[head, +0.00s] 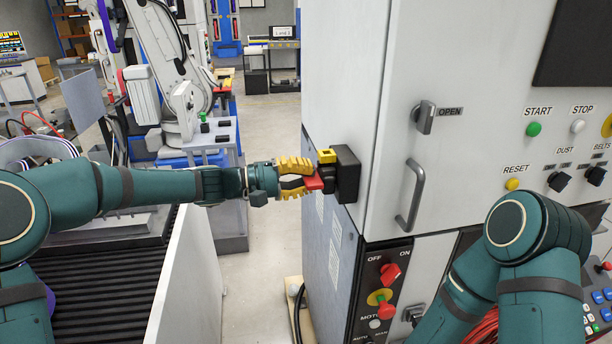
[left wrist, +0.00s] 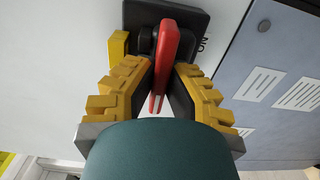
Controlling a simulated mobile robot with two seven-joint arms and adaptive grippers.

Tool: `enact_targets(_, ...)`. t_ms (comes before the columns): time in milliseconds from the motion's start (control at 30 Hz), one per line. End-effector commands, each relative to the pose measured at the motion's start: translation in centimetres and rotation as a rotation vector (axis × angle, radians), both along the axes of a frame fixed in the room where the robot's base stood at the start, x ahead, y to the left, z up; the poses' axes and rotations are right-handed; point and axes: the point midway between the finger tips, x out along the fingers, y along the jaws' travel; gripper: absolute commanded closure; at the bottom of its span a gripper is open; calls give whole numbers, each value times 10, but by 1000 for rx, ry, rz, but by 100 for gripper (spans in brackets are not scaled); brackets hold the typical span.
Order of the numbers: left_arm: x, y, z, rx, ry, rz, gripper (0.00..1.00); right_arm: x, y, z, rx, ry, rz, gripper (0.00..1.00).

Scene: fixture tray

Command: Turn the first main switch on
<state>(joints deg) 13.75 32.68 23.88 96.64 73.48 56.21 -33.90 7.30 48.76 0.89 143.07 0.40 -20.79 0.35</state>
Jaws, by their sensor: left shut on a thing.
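The main switch is a black box (head: 347,174) with a red handle (head: 314,184) on the side of the grey cabinet. My left gripper (head: 306,178) comes in from the left with its yellow fingers at the handle. In the left wrist view the red handle (left wrist: 164,50) stands between the two fingers, and my left gripper (left wrist: 165,68) is shut on it. A yellow part (left wrist: 119,47) sits beside the handle, and lettering partly shows next to the black base (left wrist: 190,18). My right arm is at the lower right, its gripper out of view.
The cabinet front has an OPEN latch (head: 425,116), a vertical door handle (head: 411,196) and several buttons. A lower panel has a red OFF/ON knob (head: 390,273). A conveyor (head: 105,290) with a white side wall (head: 192,285) lies left of the cabinet.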

Motion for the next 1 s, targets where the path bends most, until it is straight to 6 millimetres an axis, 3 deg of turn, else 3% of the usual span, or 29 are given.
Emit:
enact_targets(467, 0, -1, 2, -59, 296, -1, 100, 7, -1, 22, -4, -15, -11, 100)
enact_targets(1000, -2, -2, 2, -161, 803, -3, 100, 11, -4, 74, 1, -27, -19, 100)
